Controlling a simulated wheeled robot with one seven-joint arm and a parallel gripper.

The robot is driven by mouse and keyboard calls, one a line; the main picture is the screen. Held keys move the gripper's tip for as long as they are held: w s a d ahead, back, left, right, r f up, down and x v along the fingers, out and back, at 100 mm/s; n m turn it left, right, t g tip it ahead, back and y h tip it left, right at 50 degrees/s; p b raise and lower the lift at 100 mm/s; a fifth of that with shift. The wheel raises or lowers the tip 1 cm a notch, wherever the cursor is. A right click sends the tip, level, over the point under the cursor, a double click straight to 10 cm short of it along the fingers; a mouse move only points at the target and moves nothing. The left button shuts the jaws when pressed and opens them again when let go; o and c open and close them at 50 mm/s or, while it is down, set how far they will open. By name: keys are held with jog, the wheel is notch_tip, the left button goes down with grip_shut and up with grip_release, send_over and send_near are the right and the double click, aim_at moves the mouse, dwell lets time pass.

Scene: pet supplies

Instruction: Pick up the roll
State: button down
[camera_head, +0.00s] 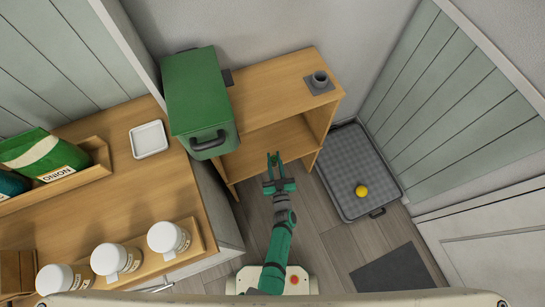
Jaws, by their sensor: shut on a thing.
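My gripper (274,160) is in front of the open wooden shelf unit (262,92), near the middle of the view. Its green fingers point up the picture toward the shelf opening. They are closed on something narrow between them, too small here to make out. I cannot tell whether it is the roll. No other thing in view is clearly a roll. A small grey cylinder with a dark open top (320,78) stands upright on a dark square pad (311,88) on top of the shelf unit, apart from my gripper.
A green lidded box (196,85) stands left of the shelf top. The wooden counter (130,195) at left carries a white dish (149,139), several white jars (168,238) and a tray of bags. A grey tray (343,160) with a yellow ball (361,191) lies on the floor at right.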

jog(key=s+r, duration=0.4)
jog(key=s, duration=0.5)
jog(key=shift+s+r, duration=0.35)
jog(key=shift+r, duration=0.05)
